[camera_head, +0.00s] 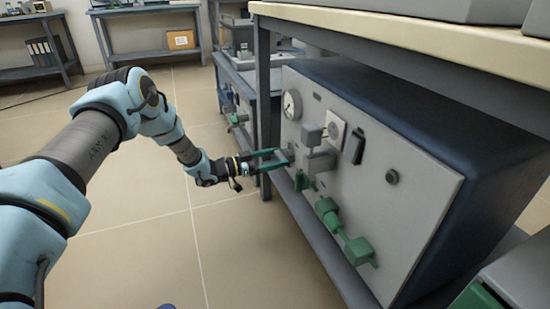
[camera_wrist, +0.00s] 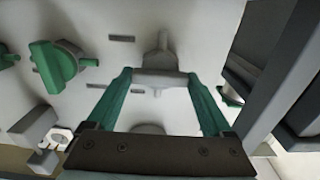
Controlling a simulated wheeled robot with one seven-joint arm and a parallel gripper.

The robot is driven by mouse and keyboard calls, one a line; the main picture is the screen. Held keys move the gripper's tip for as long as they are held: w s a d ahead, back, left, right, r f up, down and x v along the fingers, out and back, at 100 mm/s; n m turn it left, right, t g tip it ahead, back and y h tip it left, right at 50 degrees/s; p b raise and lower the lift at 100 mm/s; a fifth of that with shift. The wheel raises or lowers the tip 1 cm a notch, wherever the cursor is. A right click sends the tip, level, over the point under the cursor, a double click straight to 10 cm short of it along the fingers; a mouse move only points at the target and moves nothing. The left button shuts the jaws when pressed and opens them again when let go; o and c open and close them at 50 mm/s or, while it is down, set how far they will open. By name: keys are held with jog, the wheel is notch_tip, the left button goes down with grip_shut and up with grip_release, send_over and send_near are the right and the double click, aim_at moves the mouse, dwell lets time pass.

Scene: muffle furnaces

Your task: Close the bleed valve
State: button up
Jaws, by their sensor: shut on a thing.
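A light grey front panel (camera_head: 375,195) under the workbench carries several valves and a round gauge (camera_head: 292,104). My gripper (camera_head: 283,158) has green fingers and reaches the panel's left part. In the wrist view, my gripper (camera_wrist: 160,78) has its fingertips on both ends of a grey valve handle (camera_wrist: 160,80), a short crossbar on a stem at the panel. A green valve (camera_head: 327,210) and a green fitting (camera_head: 360,251) sit lower on the panel. A green knob (camera_wrist: 55,67) shows left of my fingers in the wrist view. No label names the bleed valve legibly.
The workbench leg (camera_head: 264,100) stands close beside my gripper. Grey blocks (camera_head: 312,134) and a dark switch (camera_head: 355,147) stick out of the panel nearby. The tiled floor (camera_head: 150,235) left of the bench is clear. Shelves (camera_head: 140,30) stand far back.

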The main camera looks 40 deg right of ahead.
dwell(0.4)
jog(key=o, duration=1.1)
jog(key=shift+o, duration=0.2)
jog(key=shift+w+a, duration=0.1)
jog(key=p+v, duration=0.3)
jog(key=v, duration=0.7)
jog(key=shift+a, duration=0.3)
jog(key=shift+w, duration=0.1)
